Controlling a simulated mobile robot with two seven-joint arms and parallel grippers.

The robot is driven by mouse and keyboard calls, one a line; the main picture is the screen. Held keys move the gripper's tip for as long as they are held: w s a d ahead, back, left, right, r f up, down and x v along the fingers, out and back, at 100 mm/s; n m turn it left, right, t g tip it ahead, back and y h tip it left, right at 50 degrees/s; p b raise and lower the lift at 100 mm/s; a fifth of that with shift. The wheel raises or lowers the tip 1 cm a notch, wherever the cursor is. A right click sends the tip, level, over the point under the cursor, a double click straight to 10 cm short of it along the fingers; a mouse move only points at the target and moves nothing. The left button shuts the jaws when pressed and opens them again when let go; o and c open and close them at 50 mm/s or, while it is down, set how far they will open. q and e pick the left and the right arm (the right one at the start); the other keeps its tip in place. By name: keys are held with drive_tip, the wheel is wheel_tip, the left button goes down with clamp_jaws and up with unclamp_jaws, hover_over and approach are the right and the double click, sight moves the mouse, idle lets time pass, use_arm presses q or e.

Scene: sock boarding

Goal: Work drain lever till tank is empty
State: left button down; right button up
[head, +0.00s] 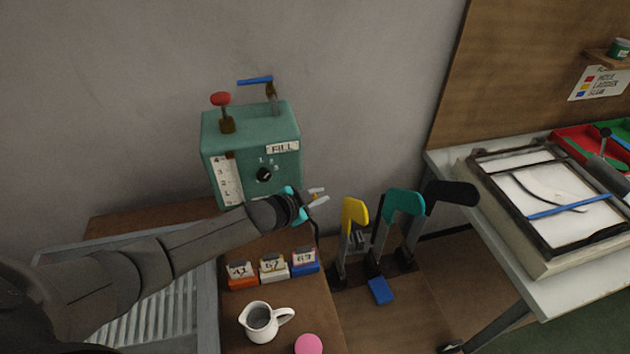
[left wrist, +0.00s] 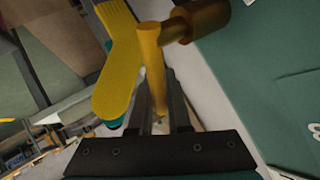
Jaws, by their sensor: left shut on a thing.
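The green tank (head: 250,135) stands against the wall, with a white level scale (head: 228,180), a FILL label and a black dial (head: 264,174) on its front. In the left wrist view, a yellow lever (left wrist: 152,62) comes off a brass valve (left wrist: 207,22) on the tank's side. My left gripper (head: 318,196) is at the tank's lower right corner. Its fingers (left wrist: 162,115) are shut on the yellow lever. The lever is not clear in the head view. The liquid level in the tank cannot be read. My right gripper is not in view.
Red-knobbed (head: 221,99) and blue-handled (head: 255,80) levers top the tank. Yellow (head: 355,215), teal (head: 404,203) and black (head: 452,193) sock forms stand right of my left gripper. Numbered blocks (head: 273,268) and a white jug (head: 260,320) stand in front.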

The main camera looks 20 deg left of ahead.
use_arm(q)
drive_tip(key=shift+s+f+m+g+y+p, duration=0.1)
drive_tip(key=shift+f+m+g+y+p, duration=0.55)
drive_tip(key=shift+f+g+y, duration=0.5)
drive_tip(key=shift+f+m+g+y+p, duration=0.45)
drive_tip(key=shift+f+g+y+p, duration=0.3)
drive_tip(key=shift+f+g+y, duration=0.35)
drive_tip(key=shift+a, duration=0.1)
drive_tip(key=c, duration=0.9)
unclamp_jaws()
drive_tip(key=shift+o, duration=0.2)
